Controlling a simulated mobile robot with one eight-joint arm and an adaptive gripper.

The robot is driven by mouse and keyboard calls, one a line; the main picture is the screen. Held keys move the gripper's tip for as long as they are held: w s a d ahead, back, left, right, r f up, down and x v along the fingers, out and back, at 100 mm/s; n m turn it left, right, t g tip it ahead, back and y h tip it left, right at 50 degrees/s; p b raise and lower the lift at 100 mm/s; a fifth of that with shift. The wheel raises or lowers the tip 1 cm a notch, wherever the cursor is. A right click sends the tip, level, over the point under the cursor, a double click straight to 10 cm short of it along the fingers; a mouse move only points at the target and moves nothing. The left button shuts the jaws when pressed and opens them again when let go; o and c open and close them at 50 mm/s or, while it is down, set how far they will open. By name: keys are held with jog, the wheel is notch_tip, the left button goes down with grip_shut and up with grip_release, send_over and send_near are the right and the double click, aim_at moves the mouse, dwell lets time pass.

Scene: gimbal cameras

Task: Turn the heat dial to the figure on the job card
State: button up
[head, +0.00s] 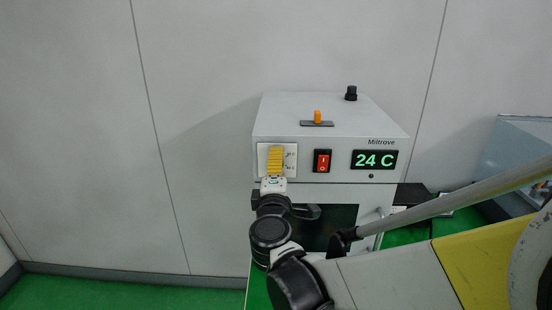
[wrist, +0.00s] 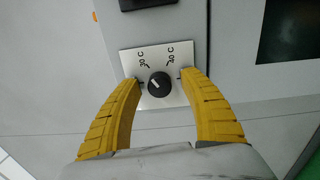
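The heat dial (wrist: 158,86) is a small black knob with a white mark pointing up and left, on a white plate (wrist: 170,101). In the head view, my gripper (head: 275,160) covers the knob at the left of the grey oven's (head: 330,128) front panel. The green display (head: 374,160) reads 24 C. No job card shows in either view.
A red rocker switch (head: 322,161) sits right of the dial plate. An orange lever (head: 317,117) and a black knob (head: 351,93) stand on the oven's top. A grey box (head: 515,150) is at the far right. Bare wall lies to the left.

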jog(key=s, duration=1.2)
jog(key=shift+a+f, duration=0.15)
jog(key=shift+a, duration=0.15)
